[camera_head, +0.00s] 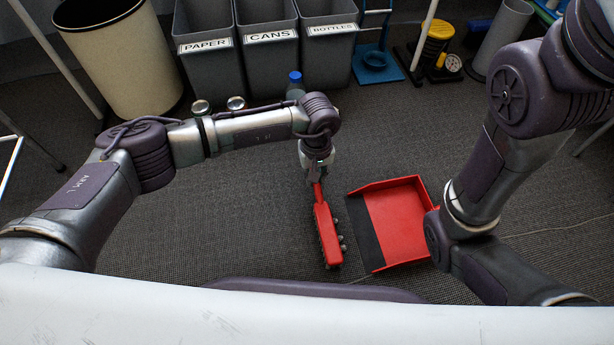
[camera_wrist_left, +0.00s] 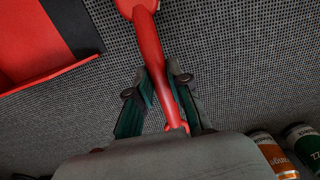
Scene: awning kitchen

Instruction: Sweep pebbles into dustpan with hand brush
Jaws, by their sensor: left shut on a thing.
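The red hand brush (camera_head: 326,236) is held by its handle in my left gripper (camera_head: 317,177), with its dark bristles on its left side near the floor. The handle also shows between the fingers in the left wrist view (camera_wrist_left: 160,75). Several small grey pebbles (camera_head: 341,240) lie along the brush's right edge, between it and the dustpan. The red dustpan (camera_head: 398,218) lies on the carpet to the right, its dark front lip facing the brush. Its corner shows in the left wrist view (camera_wrist_left: 30,45). My right arm covers the dustpan's right side, and my right gripper is not visible.
Grey bins labelled paper (camera_head: 208,70), cans and bottles stand at the back. A blue-capped bottle (camera_head: 295,84) stands before them. A cream bin (camera_head: 122,60) is at the back left. Two cans (camera_wrist_left: 272,155) show in the left wrist view. Carpet left of the brush is clear.

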